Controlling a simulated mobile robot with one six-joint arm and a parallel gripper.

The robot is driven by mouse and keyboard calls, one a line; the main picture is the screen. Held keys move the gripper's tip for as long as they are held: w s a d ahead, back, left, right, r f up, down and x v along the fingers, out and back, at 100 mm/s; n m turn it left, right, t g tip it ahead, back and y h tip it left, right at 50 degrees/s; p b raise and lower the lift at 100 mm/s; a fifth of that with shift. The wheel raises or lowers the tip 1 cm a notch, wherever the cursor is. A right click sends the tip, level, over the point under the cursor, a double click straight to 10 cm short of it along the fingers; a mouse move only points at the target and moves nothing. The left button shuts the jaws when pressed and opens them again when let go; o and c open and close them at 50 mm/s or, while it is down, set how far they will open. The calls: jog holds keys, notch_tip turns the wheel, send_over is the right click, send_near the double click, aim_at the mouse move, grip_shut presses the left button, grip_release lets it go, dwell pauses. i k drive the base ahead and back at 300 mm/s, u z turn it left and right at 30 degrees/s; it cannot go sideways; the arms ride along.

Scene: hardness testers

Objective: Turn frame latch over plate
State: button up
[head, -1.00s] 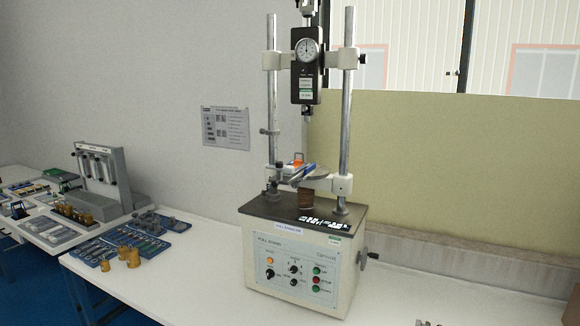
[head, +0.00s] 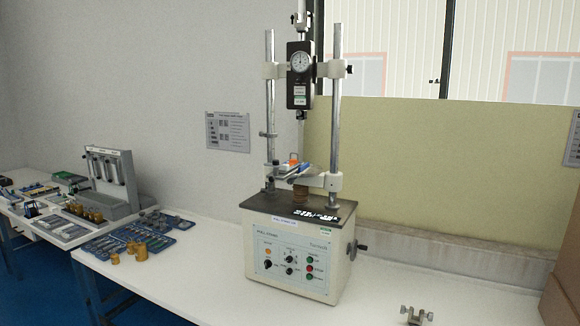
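The pull stand (head: 291,253) stands on the white bench, with two upright posts and a dial gauge (head: 300,62) between them. A small grey plate (head: 318,179) sits low between the posts, on the crossbar. A blue and white piece (head: 293,170) with an orange part (head: 293,159) lies at the plate; its exact fit is too small to tell. A small clamp-like fitting (head: 268,134) is on the left post. I cannot tell which part is the frame latch. My gripper is not in view.
Blue trays of parts (head: 135,232) and brass weights (head: 129,256) lie left of the stand. A grey rack (head: 115,180) stands farther left. A small metal clamp (head: 416,315) lies at the front right. The bench right of the stand is mostly clear.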

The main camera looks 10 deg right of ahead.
aim_at(274, 163)
jog(key=z, duration=0.05)
jog(key=k, duration=0.5)
jog(key=u, duration=0.25)
jog(key=i, duration=0.85)
jog(key=u, duration=0.8)
